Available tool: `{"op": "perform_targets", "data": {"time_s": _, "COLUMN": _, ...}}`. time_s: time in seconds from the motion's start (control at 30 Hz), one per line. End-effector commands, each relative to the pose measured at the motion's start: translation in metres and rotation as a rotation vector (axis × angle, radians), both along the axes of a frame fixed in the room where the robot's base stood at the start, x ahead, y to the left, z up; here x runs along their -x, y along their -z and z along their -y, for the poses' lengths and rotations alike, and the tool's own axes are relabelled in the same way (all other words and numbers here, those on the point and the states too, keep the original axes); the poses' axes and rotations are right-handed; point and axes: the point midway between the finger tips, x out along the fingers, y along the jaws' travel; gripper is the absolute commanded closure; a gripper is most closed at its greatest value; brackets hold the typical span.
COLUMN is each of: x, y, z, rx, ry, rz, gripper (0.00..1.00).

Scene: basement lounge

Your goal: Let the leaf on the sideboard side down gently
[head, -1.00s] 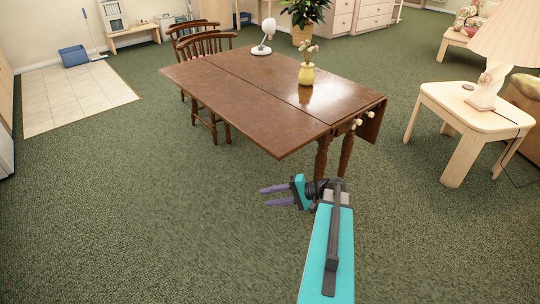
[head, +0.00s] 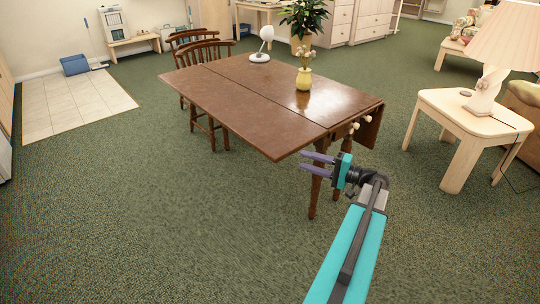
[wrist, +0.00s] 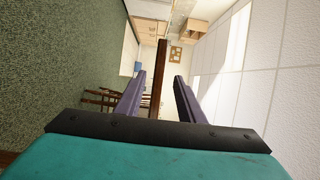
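The brown drop-leaf table (head: 235,105) stands in the middle of the head view. Its near-left leaf (head: 215,110) is up and level with the top. The opposite leaf (head: 371,127) hangs down on the right. My gripper (head: 302,161) is open, just right of the raised leaf's near corner. In the wrist view my gripper (wrist: 158,78) has its fingers apart, and the leaf's edge (wrist: 160,75) shows as a thin brown strip between them. I cannot tell whether the fingers overlap the leaf. Pale knobs (head: 353,127) show at the table's end.
A yellow vase (head: 303,80) and a white lamp (head: 262,52) stand on the table. Chairs (head: 205,55) are at its far left side. A pale side table (head: 475,120) stands at right. Pale drawers (head: 372,20) are at the back. Carpet at front left is clear.

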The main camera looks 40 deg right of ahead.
Motion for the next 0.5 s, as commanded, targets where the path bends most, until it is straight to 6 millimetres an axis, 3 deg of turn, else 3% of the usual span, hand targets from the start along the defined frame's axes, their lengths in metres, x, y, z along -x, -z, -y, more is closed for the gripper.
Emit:
{"op": "perform_targets", "data": {"time_s": 0.27, "x": -0.002, "y": 0.001, "z": -0.001, "rx": -0.001, "ry": 0.0, "rz": -0.001, "gripper": 0.65}}
{"op": "perform_targets", "data": {"time_s": 0.5, "x": -0.019, "y": 0.001, "z": -0.006, "rx": 0.0, "ry": -0.001, "rz": -0.002, "gripper": 0.65}}
